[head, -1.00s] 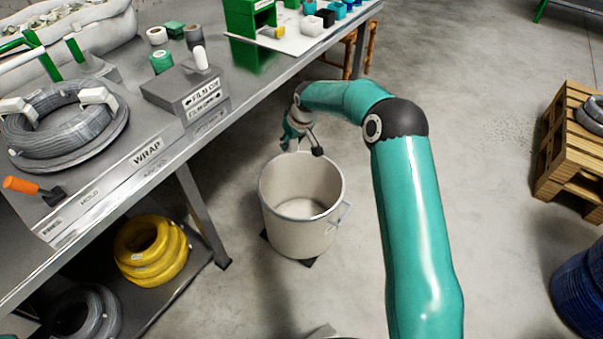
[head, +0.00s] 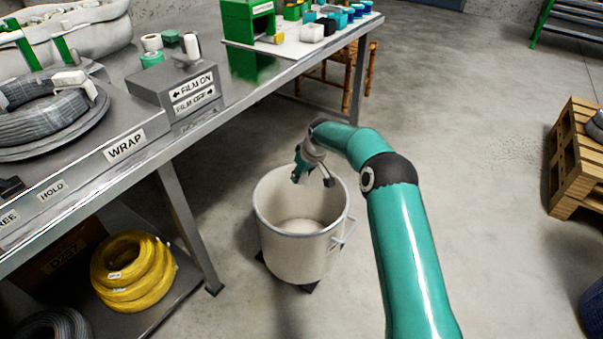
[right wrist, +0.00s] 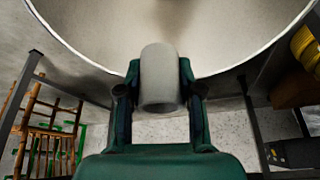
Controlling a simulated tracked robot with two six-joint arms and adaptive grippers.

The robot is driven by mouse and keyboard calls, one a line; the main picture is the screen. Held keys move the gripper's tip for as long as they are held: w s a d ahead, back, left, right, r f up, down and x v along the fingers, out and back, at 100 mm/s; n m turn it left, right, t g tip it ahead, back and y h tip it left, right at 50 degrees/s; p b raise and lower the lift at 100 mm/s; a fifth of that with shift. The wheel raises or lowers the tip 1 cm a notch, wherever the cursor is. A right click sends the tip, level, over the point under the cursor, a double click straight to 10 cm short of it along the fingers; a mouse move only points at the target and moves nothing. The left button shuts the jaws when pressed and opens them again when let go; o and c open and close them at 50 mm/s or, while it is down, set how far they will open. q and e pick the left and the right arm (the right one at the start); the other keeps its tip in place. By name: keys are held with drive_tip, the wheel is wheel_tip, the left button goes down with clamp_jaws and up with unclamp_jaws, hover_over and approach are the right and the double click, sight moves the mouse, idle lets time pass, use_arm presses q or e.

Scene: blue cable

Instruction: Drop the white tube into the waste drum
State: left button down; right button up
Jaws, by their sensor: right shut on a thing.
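The waste drum (head: 285,257) is a pale, open-topped drum on the floor beside the bench, with a handle on its right side. My right gripper (head: 312,176) hangs over the back part of its opening, pointing down. In the right wrist view the gripper (right wrist: 158,80) is shut on the white tube (right wrist: 160,78), a short hollow whitish cylinder held between the two fingers. The drum's pale inner wall (right wrist: 95,25) and curved rim fill the top of that view, behind the tube. The tube is too small to make out surely in the head view. My left gripper is out of view.
The bench (head: 150,152) with its leg stands left of the drum. On it are a grey cable coil (head: 40,118) and a grey box (head: 180,85) with a white peg. Yellow coils (head: 132,272) lie on the lower shelf.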

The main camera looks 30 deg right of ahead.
drive_tip(key=shift+f, duration=0.7)
drive_tip(key=o, duration=1)
drive_tip(key=v, duration=1.2)
